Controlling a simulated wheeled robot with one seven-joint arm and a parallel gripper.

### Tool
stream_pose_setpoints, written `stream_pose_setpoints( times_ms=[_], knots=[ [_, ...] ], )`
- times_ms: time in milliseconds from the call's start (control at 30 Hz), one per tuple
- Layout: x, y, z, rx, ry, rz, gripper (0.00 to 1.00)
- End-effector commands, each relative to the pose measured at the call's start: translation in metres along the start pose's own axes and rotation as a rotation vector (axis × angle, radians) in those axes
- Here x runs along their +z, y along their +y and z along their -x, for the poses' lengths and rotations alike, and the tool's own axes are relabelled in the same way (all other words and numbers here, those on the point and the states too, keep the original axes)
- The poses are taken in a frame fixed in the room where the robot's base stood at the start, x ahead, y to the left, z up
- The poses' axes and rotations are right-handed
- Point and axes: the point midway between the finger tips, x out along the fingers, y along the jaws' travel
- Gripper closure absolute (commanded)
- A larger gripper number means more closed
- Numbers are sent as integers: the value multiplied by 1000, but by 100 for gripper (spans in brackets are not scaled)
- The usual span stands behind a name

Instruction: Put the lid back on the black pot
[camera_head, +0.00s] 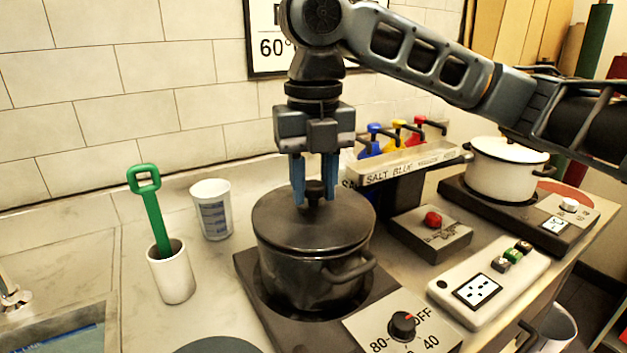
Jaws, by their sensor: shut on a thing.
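The black pot (310,278) stands on a dark hot plate with a dial in the middle of the counter. Its dark lid (275,222) lies level at the top of the pot and looks to be on the rim; a small gap cannot be ruled out. My gripper (315,196) points straight down over the lid. Its blue fingers are shut on the lid's dark knob (316,188). The far side of the pot and lid is hidden.
A white cup with a green-handled tool (171,275) and a white measuring cup (212,210) stand left. A labelled rack (410,165), a red-button box (433,228), a power strip (490,280) and a white pot (505,165) stand right. A sink is at left.

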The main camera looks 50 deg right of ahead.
Motion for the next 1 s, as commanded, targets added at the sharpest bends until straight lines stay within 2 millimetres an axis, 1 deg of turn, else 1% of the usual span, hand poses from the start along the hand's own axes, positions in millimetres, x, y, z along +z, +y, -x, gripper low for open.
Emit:
stream_pose_setpoints(
  times_ms=[133, 167, 400, 467, 633, 900, 1000],
  knots=[
    [0, 0, 0, 0, -1, 0, 100],
    [0, 0, 0, 0, 0, 0, 65],
    [0, 0, 0, 0, 0, 0, 42],
    [0, 0, 0, 0, 0, 0, 36],
    [0, 0, 0, 0, 0, 0, 36],
    [0, 0, 0, 0, 0, 0, 10],
    [0, 0, 0, 0, 0, 0, 10]
  ],
)
